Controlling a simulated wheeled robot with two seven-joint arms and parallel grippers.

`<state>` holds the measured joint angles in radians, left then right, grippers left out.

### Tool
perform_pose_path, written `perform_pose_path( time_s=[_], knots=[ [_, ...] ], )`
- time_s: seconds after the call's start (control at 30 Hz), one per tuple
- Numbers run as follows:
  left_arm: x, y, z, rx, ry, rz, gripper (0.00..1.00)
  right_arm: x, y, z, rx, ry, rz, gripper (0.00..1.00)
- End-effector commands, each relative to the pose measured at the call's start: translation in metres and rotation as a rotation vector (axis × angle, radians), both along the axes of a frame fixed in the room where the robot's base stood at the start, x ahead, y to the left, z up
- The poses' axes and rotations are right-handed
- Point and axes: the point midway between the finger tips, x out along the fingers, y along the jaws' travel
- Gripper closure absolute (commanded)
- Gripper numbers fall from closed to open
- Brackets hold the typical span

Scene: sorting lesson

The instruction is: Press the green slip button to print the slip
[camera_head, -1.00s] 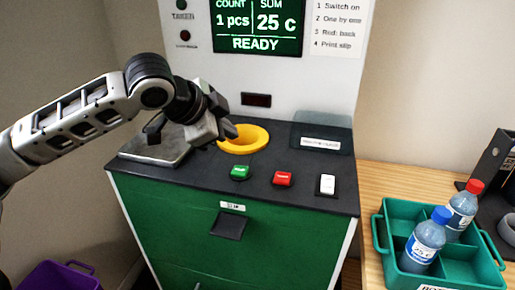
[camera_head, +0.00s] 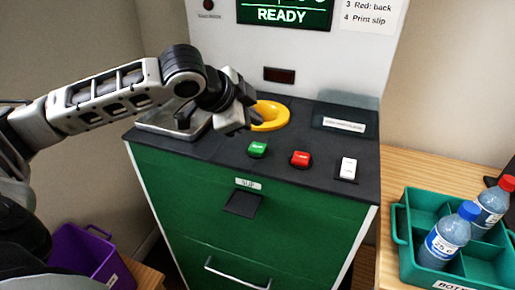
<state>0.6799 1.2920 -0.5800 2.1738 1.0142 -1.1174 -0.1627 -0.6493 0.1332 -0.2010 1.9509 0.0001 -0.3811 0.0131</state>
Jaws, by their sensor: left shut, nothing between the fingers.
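The green slip button (camera_head: 257,149) sits on the dark top of the green machine (camera_head: 310,232), near its front edge. My left gripper (camera_head: 243,124) is shut and empty. In the picture it shows above and slightly left of the green button, in front of the yellow ring (camera_head: 270,115), and apart from the button. The slip slot (camera_head: 243,203) on the machine's front shows no paper. The screen (camera_head: 285,12) reads READY. My right gripper is out of view.
A red button (camera_head: 300,159) and a white switch (camera_head: 348,168) stand right of the green button. A teal crate (camera_head: 402,240) with two bottles stands on the wooden table at right. A purple bin (camera_head: 88,252) is at lower left.

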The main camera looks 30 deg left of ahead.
Motion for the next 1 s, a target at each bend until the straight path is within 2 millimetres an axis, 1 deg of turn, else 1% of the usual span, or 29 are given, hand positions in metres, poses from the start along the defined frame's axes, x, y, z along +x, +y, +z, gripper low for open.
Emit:
perform_pose_path(
  time_s=[0.03,0.3,0.47,1.0],
  knots=[
    [0.0,0.0,-0.02,-0.001,-0.002,-0.001,1.0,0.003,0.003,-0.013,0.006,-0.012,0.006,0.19],
    [0.0,0.0,-0.038,-0.001,0.0,0.001,1.0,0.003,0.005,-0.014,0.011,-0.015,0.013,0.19],
    [0.0,0.0,-0.042,-0.001,0.0,0.0,1.0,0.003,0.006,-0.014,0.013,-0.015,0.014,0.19],
    [0.0,0.0,-0.041,-0.001,0.0,0.0,1.0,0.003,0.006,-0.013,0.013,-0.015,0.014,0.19]
  ],
)
